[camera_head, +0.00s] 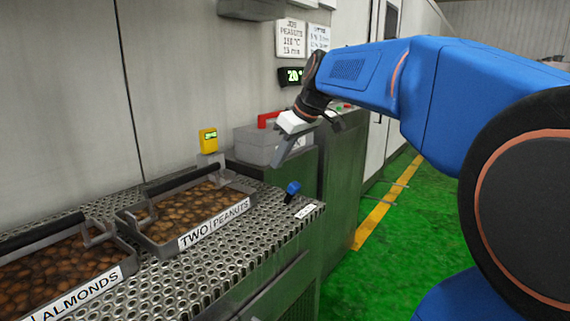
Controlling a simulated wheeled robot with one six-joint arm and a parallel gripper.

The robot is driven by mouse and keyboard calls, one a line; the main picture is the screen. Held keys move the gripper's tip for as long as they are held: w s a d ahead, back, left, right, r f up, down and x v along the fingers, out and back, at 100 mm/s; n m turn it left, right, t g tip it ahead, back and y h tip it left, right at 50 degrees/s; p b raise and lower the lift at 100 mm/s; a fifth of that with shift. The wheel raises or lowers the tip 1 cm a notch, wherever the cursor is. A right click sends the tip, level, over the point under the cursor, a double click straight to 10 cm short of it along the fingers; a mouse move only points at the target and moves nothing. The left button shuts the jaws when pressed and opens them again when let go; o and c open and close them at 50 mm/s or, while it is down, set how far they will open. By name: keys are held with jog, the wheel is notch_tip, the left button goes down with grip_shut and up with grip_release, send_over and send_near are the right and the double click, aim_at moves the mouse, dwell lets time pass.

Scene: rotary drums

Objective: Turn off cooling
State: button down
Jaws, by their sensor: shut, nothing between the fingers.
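A small blue switch or lever (292,190) stands up near the right end of the perforated metal table (240,255). A small white label (305,210) lies beside it at the table's edge; its writing is too small to read. My gripper (280,160) is shut and empty. It points down and to the left, above the blue lever in the picture and apart from it. My blue arm reaches in from the right.
Trays labelled ALMONDS (85,295) and TWO PEANUTS (205,228) sit on the table, left of the lever. A yellow device (208,140) stands behind them. A grey box with a red handle (265,142) is behind the gripper. Green floor (385,260) is open at right.

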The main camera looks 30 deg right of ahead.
jog(key=v, duration=0.9)
jog(key=shift+s+d, duration=0.25)
jog(key=shift+s, duration=0.35)
